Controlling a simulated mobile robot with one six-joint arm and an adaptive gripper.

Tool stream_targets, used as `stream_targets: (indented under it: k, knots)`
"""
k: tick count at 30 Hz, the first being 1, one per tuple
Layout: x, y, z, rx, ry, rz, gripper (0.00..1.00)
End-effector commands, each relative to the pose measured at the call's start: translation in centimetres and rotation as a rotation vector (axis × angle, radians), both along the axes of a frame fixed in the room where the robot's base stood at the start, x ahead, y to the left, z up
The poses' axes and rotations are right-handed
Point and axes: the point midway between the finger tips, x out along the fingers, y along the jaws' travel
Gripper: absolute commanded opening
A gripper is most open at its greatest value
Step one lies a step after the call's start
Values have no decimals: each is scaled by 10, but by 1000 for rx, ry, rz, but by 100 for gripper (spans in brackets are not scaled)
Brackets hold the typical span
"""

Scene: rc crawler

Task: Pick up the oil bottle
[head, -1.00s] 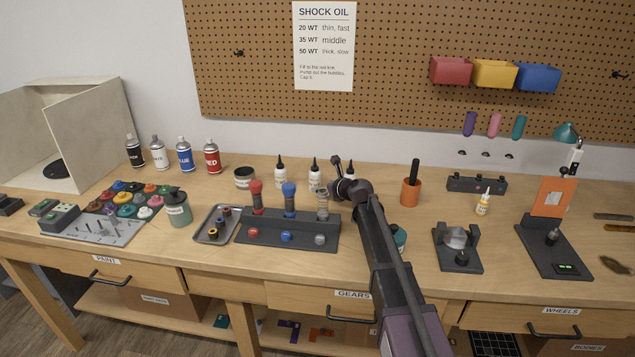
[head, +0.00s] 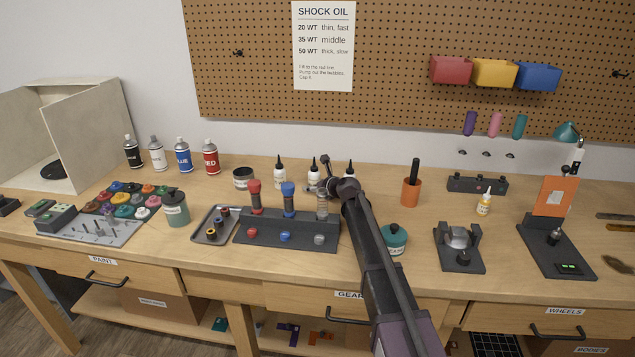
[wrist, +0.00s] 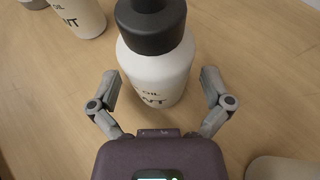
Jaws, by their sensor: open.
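White oil bottles with black tops stand in a row at the back of the bench: a left one (head: 280,178), a middle one (head: 313,178) and a right one (head: 349,169) partly hidden by my arm. My gripper (head: 327,177) is near the middle and right bottles. In the wrist view, an upright oil bottle (wrist: 160,75) with a dark cap stands between the open fingers of my gripper (wrist: 159,88), with gaps on both sides. Its label is only partly readable. Another oil bottle (wrist: 78,18) is at upper left.
A dark shock stand (head: 285,232) with red, blue and clear shocks is in front of the bottles. A teal jar (head: 394,238) is right of my arm, and an orange cup (head: 411,190) stands behind it. A pale rounded thing (wrist: 283,168) is at lower right in the wrist view.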

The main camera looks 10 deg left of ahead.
Motion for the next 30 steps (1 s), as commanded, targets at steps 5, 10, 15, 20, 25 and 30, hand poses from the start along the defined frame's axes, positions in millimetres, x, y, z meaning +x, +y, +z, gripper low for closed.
stream_targets:
  k: [5, 10, 15, 20, 25, 30]
  knots:
    - [-1, 0, 0, 0, 0, 0, 99]
    - [-1, 1, 0, 0, 0, 1, 99]
    - [-1, 1, 0, 0, 0, 1, 78]
    - [-1, 1, 0, 0, 0, 1, 31]
    - [-1, 1, 0, 0, 0, 2, 6]
    - [-1, 2, 0, 0, 0, 2, 6]
